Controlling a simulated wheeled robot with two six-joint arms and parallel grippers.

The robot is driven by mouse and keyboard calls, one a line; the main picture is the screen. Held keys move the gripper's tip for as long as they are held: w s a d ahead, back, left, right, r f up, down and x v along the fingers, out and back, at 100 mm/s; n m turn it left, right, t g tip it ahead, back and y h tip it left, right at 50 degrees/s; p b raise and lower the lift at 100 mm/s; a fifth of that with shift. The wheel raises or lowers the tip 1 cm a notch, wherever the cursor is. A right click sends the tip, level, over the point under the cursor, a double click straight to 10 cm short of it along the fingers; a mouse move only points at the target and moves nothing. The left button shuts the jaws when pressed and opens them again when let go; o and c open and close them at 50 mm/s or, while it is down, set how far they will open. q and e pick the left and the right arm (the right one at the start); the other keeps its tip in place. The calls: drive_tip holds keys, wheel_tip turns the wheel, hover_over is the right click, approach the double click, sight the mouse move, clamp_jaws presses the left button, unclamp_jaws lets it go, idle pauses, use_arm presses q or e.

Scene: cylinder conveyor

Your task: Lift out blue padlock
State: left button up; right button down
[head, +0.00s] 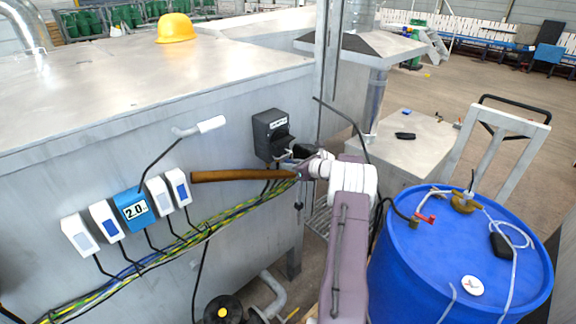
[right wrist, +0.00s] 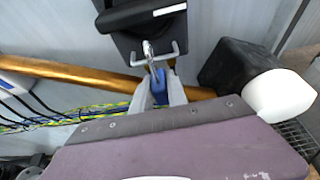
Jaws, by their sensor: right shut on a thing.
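The blue padlock (right wrist: 158,88) is between the fingers of my right gripper (right wrist: 161,92) in the right wrist view. Its grey shackle (right wrist: 150,55) points up and meets the metal loop below the dark switch box (right wrist: 140,42); I cannot tell whether it still passes through. In the head view my right gripper (head: 299,168) is just below the dark switch box (head: 271,134) on the grey cabinet wall; the padlock is mostly hidden there. The gripper is shut on the padlock. My left gripper is not in view.
A brown bar (head: 240,175) runs along the cabinet (head: 230,90), close to my right gripper. Yellow-green cables (head: 215,226) hang below it. A white-ended lever (head: 210,124) sticks out at the left. A blue drum (head: 415,262) stands at the right, near my arm.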

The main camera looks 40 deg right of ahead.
drive_tip(key=shift+s+d+b, duration=0.2)
drive_tip(key=shift+s+b, duration=0.5)
drive_tip(key=shift+s, duration=1.5)
